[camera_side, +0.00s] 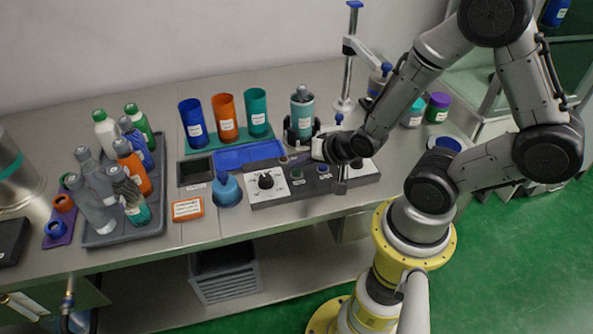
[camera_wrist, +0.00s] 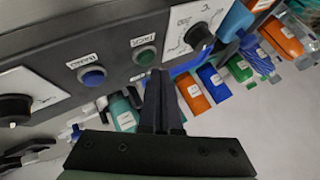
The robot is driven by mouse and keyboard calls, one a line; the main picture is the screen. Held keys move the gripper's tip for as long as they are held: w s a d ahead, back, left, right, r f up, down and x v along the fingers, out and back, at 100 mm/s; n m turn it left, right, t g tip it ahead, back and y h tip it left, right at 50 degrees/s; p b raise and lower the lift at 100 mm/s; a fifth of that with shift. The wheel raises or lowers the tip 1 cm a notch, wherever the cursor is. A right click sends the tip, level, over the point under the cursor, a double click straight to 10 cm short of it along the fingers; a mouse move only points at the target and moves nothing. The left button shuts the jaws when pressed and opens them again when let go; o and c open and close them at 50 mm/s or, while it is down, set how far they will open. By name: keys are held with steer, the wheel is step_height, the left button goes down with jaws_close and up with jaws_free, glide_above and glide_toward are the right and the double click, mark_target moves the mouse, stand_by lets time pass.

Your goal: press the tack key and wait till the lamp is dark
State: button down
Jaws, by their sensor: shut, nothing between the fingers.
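The control panel (camera_side: 310,185) is a grey box on the bench. The tack key is a round green button (camera_wrist: 145,57) beside a white label in the wrist view; it also shows in the side view (camera_side: 296,174). A blue button (camera_wrist: 92,77) sits beside it. My gripper (camera_wrist: 161,76) is shut and empty, with its fingertips close to the green key. I cannot tell whether they touch it. In the side view my gripper (camera_side: 300,159) is over the panel's back edge. I cannot make out a lit lamp in either view.
Dials flank the keys, one on the left white plate (camera_side: 266,181). A teal bottle (camera_side: 302,105) stands in a black holder behind the panel. Blue, orange and teal cups (camera_side: 226,117) stand behind. A tray (camera_side: 115,228) of bottles is at left. A post (camera_side: 349,60) rises behind.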

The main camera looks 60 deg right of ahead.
steer(key=shift+f, duration=0.35)
steer(key=shift+f, duration=0.45)
stand_by(0.8)
steer(key=shift+r, duration=0.85)
steer(key=shift+r, duration=2.5)
stand_by(3.0)
